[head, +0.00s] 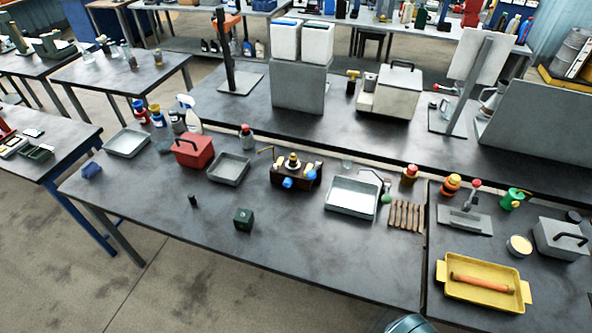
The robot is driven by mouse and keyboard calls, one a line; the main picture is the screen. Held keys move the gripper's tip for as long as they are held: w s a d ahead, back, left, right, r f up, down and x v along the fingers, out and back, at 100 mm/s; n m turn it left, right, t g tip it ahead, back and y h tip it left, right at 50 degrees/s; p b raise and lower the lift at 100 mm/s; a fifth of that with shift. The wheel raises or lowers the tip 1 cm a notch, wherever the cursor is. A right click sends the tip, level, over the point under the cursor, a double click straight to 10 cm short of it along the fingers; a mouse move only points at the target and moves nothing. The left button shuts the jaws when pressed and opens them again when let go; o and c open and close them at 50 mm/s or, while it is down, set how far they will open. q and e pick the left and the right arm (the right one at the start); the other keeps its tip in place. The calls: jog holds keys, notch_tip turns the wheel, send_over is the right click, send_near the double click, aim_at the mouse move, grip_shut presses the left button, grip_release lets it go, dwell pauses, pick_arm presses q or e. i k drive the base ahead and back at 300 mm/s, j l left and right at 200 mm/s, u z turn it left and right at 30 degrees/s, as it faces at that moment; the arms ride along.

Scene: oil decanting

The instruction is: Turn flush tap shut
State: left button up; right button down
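A small dark block device (296,173) stands near the middle of the front bench, with a brass fitting on top and blue round knobs on its front. A thin yellow lever (265,150) shows at its upper left. I cannot tell which of these parts is the flush tap, or whether a tap is open or shut. A metal tray (353,197) stands just right of the device, with a small green-ended fitting (386,190) at its right edge. Neither of my grippers is in view.
A grey tray (229,168) and red box (193,150) stand left of the device. A small dark green cube (243,219) sits in front. A wooden slatted rack (406,215) and yellow tray (484,285) lie to the right. The bench's front middle is mostly clear.

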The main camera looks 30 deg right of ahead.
aim_at(287, 183)
jog(key=i+z, duration=0.15)
jog(key=z, duration=0.95)
